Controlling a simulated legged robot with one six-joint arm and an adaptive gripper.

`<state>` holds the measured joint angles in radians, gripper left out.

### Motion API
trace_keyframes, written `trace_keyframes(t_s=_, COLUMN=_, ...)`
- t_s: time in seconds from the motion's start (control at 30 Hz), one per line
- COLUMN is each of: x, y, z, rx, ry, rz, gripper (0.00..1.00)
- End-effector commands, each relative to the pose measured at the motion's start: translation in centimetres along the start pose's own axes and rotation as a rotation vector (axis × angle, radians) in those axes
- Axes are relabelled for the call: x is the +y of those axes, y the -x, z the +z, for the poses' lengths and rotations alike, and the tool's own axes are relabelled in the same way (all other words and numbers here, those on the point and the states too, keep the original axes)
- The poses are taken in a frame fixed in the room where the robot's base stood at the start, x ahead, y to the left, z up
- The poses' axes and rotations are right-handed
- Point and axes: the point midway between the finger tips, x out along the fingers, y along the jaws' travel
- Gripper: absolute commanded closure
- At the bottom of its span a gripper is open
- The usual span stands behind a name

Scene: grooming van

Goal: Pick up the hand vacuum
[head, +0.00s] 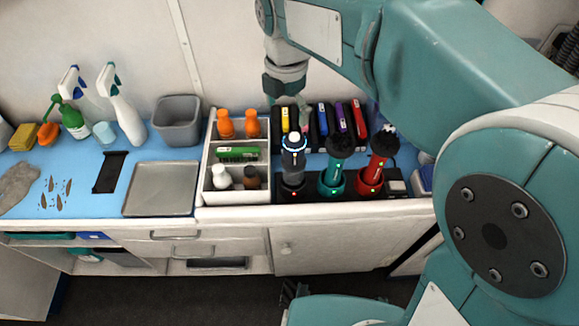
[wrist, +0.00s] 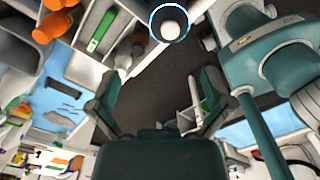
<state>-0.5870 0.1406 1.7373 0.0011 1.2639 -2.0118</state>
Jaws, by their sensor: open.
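Three handheld devices stand upright in a dark charging dock on the counter: a dark one with a pale top and blue ring (head: 293,158), a teal one (head: 338,160) and a red one (head: 377,165). I cannot tell for sure from their shapes which is the hand vacuum. The ringed top also shows at the upper edge of the wrist view (wrist: 170,27). My gripper (wrist: 157,98) is open and empty, its two fingers spread apart. In the head view it hangs above the counter near the ringed device, its fingertips hard to make out.
A white divided organizer (head: 208,160) with orange, white and brown bottles stands left of the dock. Several coloured cartridges (head: 341,117) stand behind the devices. A grey bin (head: 178,120), a metal tray (head: 160,188) and spray bottles (head: 128,120) are further left.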

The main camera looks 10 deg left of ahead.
Motion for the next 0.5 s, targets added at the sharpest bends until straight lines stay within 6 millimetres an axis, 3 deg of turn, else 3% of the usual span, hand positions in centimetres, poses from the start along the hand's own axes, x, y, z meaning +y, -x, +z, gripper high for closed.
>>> trace_keyframes(t_s=0.2, x=-0.4, y=-3.6, z=0.2, rx=0.003, ry=-0.004, rz=-0.002, gripper=0.0)
trace_keyframes(t_s=0.5, x=-0.2, y=-6.8, z=0.3, rx=0.001, ry=-0.006, rz=-0.004, gripper=0.0)
